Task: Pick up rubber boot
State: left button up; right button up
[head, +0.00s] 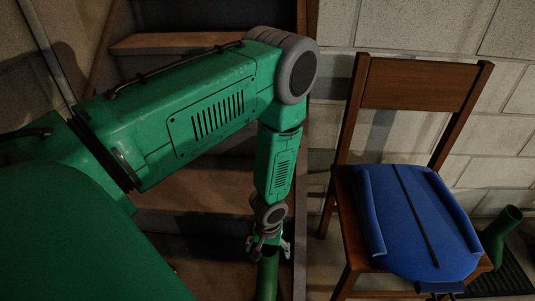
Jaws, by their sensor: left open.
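My left gripper (268,248) hangs at the end of my green arm, low in the middle of the head view, pointing down. It is open. A green upright tube, which looks like a rubber boot's shaft (267,278), is directly below the fingers and runs out of the bottom edge. I cannot tell whether the fingers touch it or reach around its rim. Another green rubber boot (501,232) stands at the far right, beside the chair and partly hidden by it. My right gripper is not in view.
A wooden chair (420,84) stands right of my gripper, with a blue padded item (410,215) with a dark strap on its seat. Wooden stairs (175,41) rise behind my arm. A pale block wall (420,27) closes the back. A dark mat (512,275) lies at lower right.

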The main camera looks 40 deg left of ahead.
pick_arm(q)
jog(key=shift+r, duration=0.1)
jog(key=c, duration=1.8)
